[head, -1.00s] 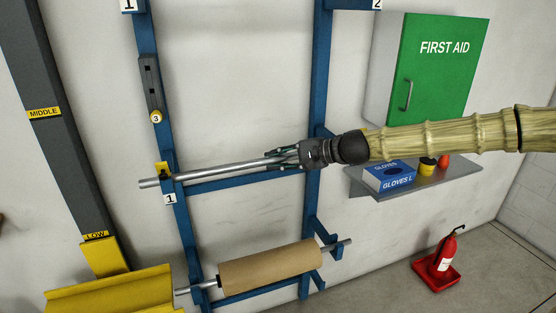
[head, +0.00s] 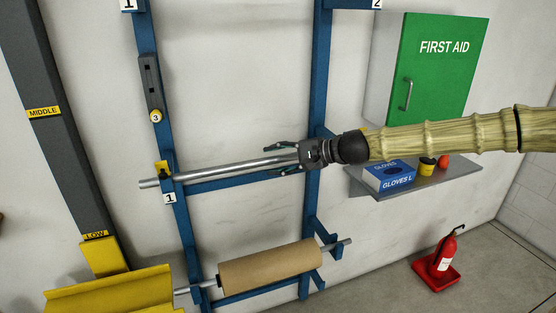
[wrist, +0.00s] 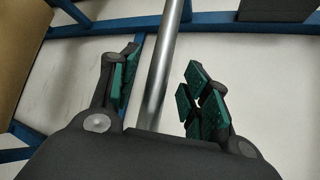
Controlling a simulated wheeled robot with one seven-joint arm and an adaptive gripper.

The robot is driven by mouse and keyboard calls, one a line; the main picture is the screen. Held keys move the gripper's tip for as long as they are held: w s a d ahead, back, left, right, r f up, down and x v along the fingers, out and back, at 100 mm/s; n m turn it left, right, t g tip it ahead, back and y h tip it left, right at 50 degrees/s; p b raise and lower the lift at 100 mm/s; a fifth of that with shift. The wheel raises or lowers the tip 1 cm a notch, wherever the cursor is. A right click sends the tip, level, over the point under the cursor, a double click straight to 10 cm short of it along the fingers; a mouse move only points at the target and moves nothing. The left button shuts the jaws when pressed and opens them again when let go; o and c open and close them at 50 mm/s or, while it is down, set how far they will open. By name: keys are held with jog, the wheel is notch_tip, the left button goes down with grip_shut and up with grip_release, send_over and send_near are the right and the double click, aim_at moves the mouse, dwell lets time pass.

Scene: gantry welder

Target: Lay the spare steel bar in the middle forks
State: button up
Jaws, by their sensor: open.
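The steel bar (head: 225,171) lies across the middle level of the blue rack, its left end resting at the left fork (head: 166,180) and sticking out past it. Its right part runs behind my gripper (head: 285,159), so its seat at the right fork is hidden. My gripper is open around the bar, fingers apart above and below it. In the wrist view the bar (wrist: 160,75) passes between the spread fingers (wrist: 160,88) with green pads, and neither pad touches it.
A brown paper roll (head: 270,265) on its own bar sits in the lower forks. A yellow trough (head: 110,292) stands at lower left. A shelf (head: 430,184) with glove boxes and a green first aid cabinet (head: 440,70) are at right. A red extinguisher (head: 441,255) stands on the floor.

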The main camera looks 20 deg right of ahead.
jog(key=shift+d, duration=0.1)
jog(key=v, duration=1.1)
jog(key=shift+s+d, duration=0.25)
jog(key=shift+s, duration=0.05)
dwell(0.5)
jog(key=shift+r, duration=0.1)
